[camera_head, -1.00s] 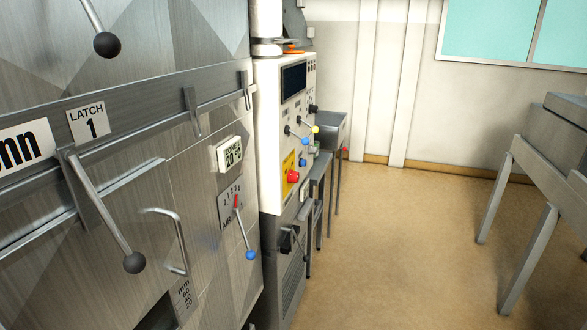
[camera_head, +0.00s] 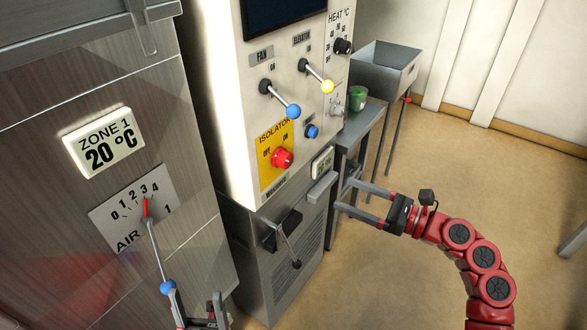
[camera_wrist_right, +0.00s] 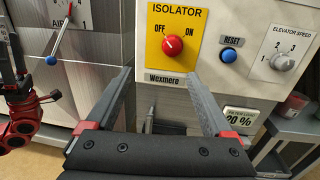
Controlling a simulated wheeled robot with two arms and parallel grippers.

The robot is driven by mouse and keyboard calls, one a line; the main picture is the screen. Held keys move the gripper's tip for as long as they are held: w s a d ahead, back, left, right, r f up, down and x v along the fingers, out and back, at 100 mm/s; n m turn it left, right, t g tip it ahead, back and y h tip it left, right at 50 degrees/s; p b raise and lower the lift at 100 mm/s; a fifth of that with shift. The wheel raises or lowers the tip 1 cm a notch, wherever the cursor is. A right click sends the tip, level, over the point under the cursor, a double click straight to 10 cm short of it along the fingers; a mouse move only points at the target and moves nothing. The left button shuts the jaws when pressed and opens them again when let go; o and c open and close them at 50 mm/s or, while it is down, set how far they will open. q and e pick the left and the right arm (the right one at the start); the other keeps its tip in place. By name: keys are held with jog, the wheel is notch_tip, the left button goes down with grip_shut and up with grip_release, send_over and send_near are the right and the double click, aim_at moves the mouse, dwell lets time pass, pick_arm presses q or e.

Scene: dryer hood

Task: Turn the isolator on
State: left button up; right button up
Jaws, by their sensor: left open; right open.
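The isolator is a red round knob (camera_head: 282,158) on a yellow plate (camera_head: 269,176), low on the white control panel. In the right wrist view the knob (camera_wrist_right: 173,46) sits between the OFF and ON labels, its pale mark seeming to face OFF. My right gripper (camera_head: 345,195) is open and empty, below and to the right of the knob in the head view. In the wrist view its fingers (camera_wrist_right: 160,78) are spread below the knob, not touching it. My left gripper (camera_head: 197,308) is open at the bottom edge, close to the blue-tipped AIR lever (camera_head: 167,288).
Below are a handle (camera_head: 322,188) and a black-knobbed lever (camera_head: 296,263). A metal side table (camera_head: 357,130) holds a green container (camera_head: 357,98).

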aim_at(290, 162)
jog(key=shift+n+t+h, duration=0.3)
jog(key=shift+h, duration=0.2)
jog(key=p+x, duration=0.1)
jog(key=x, duration=0.4)
jog(key=w+p+x, duration=0.1)
jog(key=p+x, duration=0.1)
jog(key=x, duration=0.3)
jog(key=d+p+x, duration=0.1)
jog(key=x, duration=0.5)
jog(key=shift+w+r+p, duration=0.25)
jog(key=shift+r+p, duration=0.1)
jog(key=shift+w+a+f, duration=0.1)
jog(key=shift+w+a, duration=0.25)
jog(key=shift+a, duration=0.05)
